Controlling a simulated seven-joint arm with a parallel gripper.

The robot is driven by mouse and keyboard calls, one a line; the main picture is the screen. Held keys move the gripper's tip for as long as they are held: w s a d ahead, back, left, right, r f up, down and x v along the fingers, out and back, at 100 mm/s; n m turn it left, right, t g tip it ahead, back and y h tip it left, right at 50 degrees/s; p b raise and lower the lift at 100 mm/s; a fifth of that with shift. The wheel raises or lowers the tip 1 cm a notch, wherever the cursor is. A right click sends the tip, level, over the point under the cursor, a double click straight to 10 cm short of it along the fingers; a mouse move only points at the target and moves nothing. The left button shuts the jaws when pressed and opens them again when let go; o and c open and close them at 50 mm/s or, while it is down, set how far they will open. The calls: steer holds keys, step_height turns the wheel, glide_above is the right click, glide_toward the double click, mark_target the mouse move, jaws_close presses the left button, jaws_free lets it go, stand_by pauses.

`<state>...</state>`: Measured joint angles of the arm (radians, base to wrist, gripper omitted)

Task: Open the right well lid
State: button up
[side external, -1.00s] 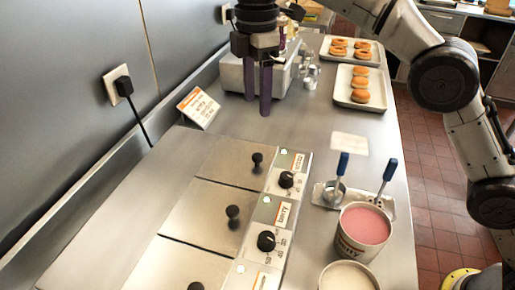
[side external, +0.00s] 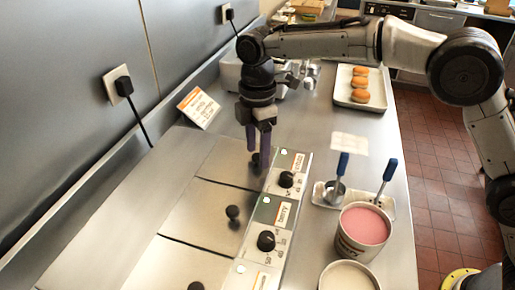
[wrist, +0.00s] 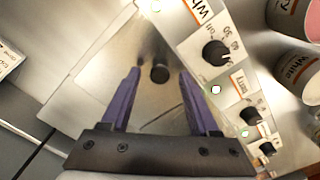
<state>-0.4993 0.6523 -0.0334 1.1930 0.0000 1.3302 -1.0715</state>
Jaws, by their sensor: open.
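The well unit has several metal lids in a row, each with a black knob. The farthest lid (side external: 222,162), beside the panel that starts with "Whi" in the wrist view, lies flat and closed; this lid also shows in the wrist view (wrist: 95,85). My gripper (side external: 258,165) is open over it, with purple fingers pointing down. In the wrist view, the black knob (wrist: 160,74) appears between the spread fingertips of my gripper (wrist: 159,80). In the side view the fingers partly hide this knob. I cannot tell whether they touch it.
The middle lid (side external: 205,222) with its knob (side external: 233,212) is closed. Control dials (side external: 286,179) line the lids' right side. A pink-filled tub (side external: 364,225), a pale-filled tub (side external: 347,277) and blue-handled ladles (side external: 342,165) stand right. A sign (side external: 198,107) stands behind.

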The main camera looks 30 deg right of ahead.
steer(key=shift+f, duration=0.2)
jaws_close()
steer(key=shift+r, duration=0.1)
stand_by(1.3)
